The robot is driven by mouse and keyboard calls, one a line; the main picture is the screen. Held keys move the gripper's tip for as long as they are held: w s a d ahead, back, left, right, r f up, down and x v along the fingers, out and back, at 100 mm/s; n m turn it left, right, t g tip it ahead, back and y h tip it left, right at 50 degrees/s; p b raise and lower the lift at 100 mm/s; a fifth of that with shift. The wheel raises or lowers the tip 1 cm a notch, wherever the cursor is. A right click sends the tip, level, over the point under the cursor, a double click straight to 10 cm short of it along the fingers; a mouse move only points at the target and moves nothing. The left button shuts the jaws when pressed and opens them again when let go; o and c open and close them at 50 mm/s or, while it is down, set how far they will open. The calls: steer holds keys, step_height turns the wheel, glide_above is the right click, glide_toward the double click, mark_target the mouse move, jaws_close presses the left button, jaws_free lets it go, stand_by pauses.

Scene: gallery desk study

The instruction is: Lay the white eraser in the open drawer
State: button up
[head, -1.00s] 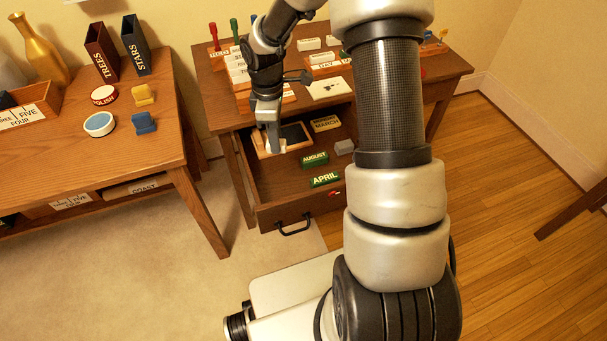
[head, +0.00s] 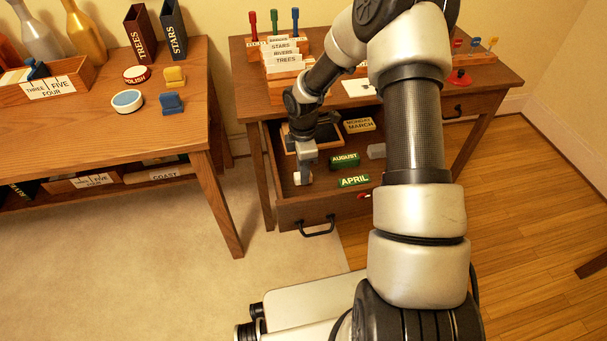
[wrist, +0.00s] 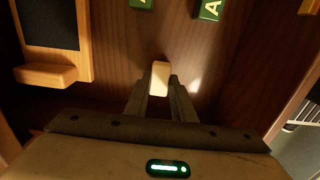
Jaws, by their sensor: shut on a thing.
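My gripper (wrist: 160,88) is shut on the white eraser (wrist: 160,76), which sits between the fingertips in the wrist view. In the head view my gripper (head: 303,177) is inside the open drawer (head: 290,206), near its front left part, pointing down. The eraser is hard to make out in the head view. I cannot tell whether it touches the drawer floor.
In the drawer, a framed slate (wrist: 50,25) lies behind my gripper. Green blocks marked AUGUST (head: 345,160) and APRIL (head: 354,181), a MONDAY MARCH block (head: 359,125) and a grey block (head: 376,151) lie to the right. The drawer's front left floor looks clear.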

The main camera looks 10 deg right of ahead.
steer(key=shift+f, duration=0.35)
steer(key=shift+f, duration=0.1)
steer(key=shift+f, duration=0.1)
steer(key=o, duration=1)
